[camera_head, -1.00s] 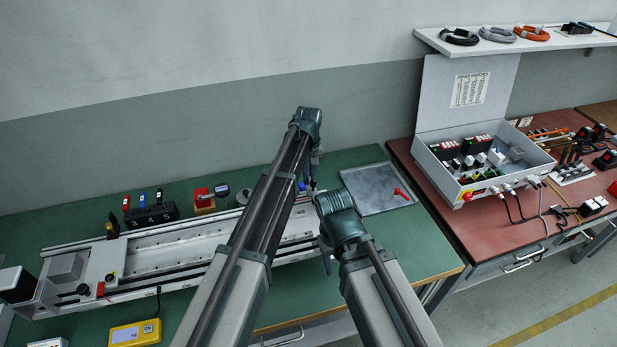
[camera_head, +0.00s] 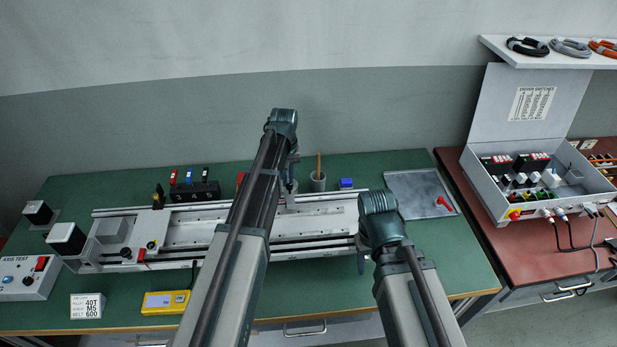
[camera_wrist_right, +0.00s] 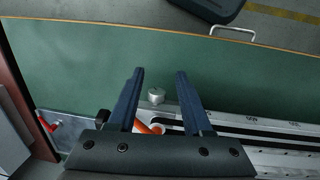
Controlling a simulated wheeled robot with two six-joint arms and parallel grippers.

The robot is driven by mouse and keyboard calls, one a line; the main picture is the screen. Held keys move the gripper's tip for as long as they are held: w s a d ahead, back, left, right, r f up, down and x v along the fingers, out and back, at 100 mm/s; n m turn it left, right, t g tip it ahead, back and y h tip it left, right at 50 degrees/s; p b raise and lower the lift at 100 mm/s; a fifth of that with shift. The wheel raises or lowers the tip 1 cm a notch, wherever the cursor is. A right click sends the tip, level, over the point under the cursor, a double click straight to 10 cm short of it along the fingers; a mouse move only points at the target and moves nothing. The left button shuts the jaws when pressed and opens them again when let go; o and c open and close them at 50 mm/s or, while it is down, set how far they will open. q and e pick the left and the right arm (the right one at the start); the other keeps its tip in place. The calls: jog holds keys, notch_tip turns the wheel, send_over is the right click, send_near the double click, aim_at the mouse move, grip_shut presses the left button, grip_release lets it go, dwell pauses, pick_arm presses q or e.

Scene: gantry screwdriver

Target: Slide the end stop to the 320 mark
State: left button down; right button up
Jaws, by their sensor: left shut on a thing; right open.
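The gantry rail (camera_head: 190,230) lies along the green bench. My left gripper (camera_head: 291,187) reaches down over its back edge right of centre. It is shut, but what it holds is mostly hidden by my arm. My right gripper (camera_head: 361,264) is at the rail's front right end. In the right wrist view my right gripper (camera_wrist_right: 160,75) is open, with a grey round knob (camera_wrist_right: 156,95) showing between its fingers. An orange part (camera_wrist_right: 150,128) is beside the knob, partly behind the gripper. The scale (camera_wrist_right: 260,121) runs along the rail's edge, its numbers too small to read surely. I cannot tell for certain which part is the end stop.
A grey tray (camera_head: 415,194) with a red-handled item lies right of the rail. A cup (camera_head: 318,181) and a blue box (camera_head: 346,183) stand behind it. A yellow device (camera_head: 165,302) lies in front. An open switch box (camera_head: 540,185) stands on the red bench.

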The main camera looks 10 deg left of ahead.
pick_arm(q)
jog(key=shift+s+a, duration=0.25)
jog(key=shift+a, duration=0.4)
jog(key=shift+s+a, duration=0.2)
jog(key=shift+a, duration=0.4)
jog(key=c, duration=1)
grip_release()
jog(key=shift+o, duration=0.2)
notch_tip(320, 180, up, 14)
jog(key=p, duration=1.3)
jog(key=shift+p, duration=0.4)
jog(key=shift+d+f, duration=0.1)
jog(key=shift+f, duration=0.05)
